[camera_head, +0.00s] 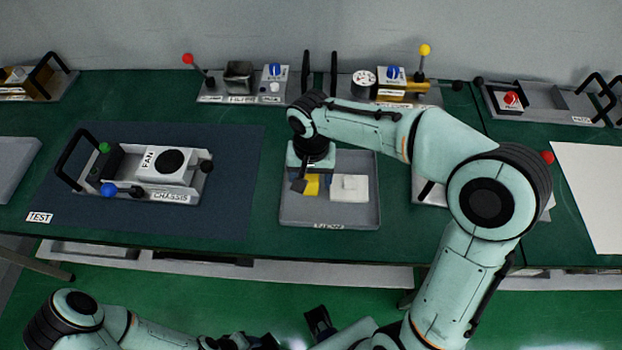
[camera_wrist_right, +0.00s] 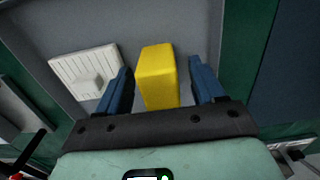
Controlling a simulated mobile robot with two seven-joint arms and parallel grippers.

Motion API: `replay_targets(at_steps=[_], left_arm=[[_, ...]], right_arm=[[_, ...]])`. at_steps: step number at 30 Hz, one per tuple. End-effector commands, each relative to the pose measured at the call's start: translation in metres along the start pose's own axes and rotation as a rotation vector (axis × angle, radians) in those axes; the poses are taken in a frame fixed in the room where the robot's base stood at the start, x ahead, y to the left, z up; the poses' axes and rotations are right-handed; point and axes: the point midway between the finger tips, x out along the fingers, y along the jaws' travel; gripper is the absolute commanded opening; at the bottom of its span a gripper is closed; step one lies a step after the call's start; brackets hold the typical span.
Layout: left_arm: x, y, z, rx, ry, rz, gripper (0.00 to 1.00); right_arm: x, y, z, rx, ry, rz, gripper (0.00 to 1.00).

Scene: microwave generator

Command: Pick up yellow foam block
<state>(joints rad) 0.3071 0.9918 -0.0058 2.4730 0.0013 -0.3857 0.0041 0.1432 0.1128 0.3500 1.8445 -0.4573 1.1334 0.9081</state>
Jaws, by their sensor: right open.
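The yellow foam block (camera_head: 311,185) lies in a grey tray (camera_head: 330,222) on the green table, partly hidden by my right gripper in the head view. In the right wrist view the yellow foam block (camera_wrist_right: 157,76) stands between the two blue fingers of my right gripper (camera_wrist_right: 163,85). The fingers are open, with a gap on each side of the block. My right gripper (camera_head: 300,184) points down over the left part of the tray. My left arm shows at the bottom left of the head view; its fingers cannot be made out clearly.
A white block-like part (camera_head: 349,188) lies in the tray right of the foam block. A chassis with a fan (camera_head: 165,163) sits on a dark mat to the left. Filter and gauge units (camera_head: 240,85) line the back. Bare green table lies between mat and tray.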

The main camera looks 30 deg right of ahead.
Motion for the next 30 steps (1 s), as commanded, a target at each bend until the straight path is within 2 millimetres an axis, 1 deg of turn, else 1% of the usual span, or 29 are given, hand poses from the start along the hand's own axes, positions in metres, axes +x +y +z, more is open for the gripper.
replay_targets(at_steps=[1, 2, 3, 5, 6, 16, 20, 23, 26, 29, 30], left_arm=[[0.0, 0.0, 0.0, 0.0, 0.0, 0.0, 0.51], [0.0, 0.0, 0.0, 0.0, 0.0, 0.0, 0.51], [0.0, 0.0, 0.0, 0.0, 0.0, 0.0, 0.51], [0.0, 0.0, 0.0, 0.0, 0.0, 0.0, 0.51], [0.0, 0.0, 0.0, 0.0, 0.0, 0.0, 0.51], [0.0, 0.0, 0.0, 0.0, 0.0, 0.0, 0.51], [-0.001, 0.0, 0.0, 0.0, 0.0, 0.0, 0.51], [-0.002, 0.001, 0.0, 0.0, 0.001, 0.0, 0.51], [-0.005, 0.002, -0.001, 0.001, 0.002, 0.001, 0.51], [-0.009, 0.004, -0.002, 0.001, 0.004, 0.001, 0.51], [-0.011, 0.005, -0.002, 0.002, 0.005, 0.002, 0.51]], right_arm=[[0.0, 0.0, 0.0, 0.0, 0.0, 0.0, 0.68], [0.0, 0.0, 0.0, 0.0, 0.0, 0.0, 0.58], [0.0, 0.0, 0.0, 0.0, 0.0, 0.0, 0.45], [0.0, 0.0, 0.0, 0.0, 0.0, 0.0, 0.26], [0.0, 0.0, 0.0, 0.0, 0.0, 0.0, 0.14], [-0.001, 0.0, 0.0, 0.0, 0.0, 0.0, 0.14], [-0.005, 0.0, -0.001, 0.0, 0.001, 0.0, 0.14], [-0.014, -0.001, -0.001, 0.0, 0.003, -0.002, 0.14], [-0.029, -0.001, -0.001, 0.0, 0.004, -0.002, 0.14], [-0.052, -0.001, -0.001, 0.001, 0.006, -0.004, 0.14], [-0.063, -0.001, -0.001, 0.0, 0.006, -0.004, 0.14]])
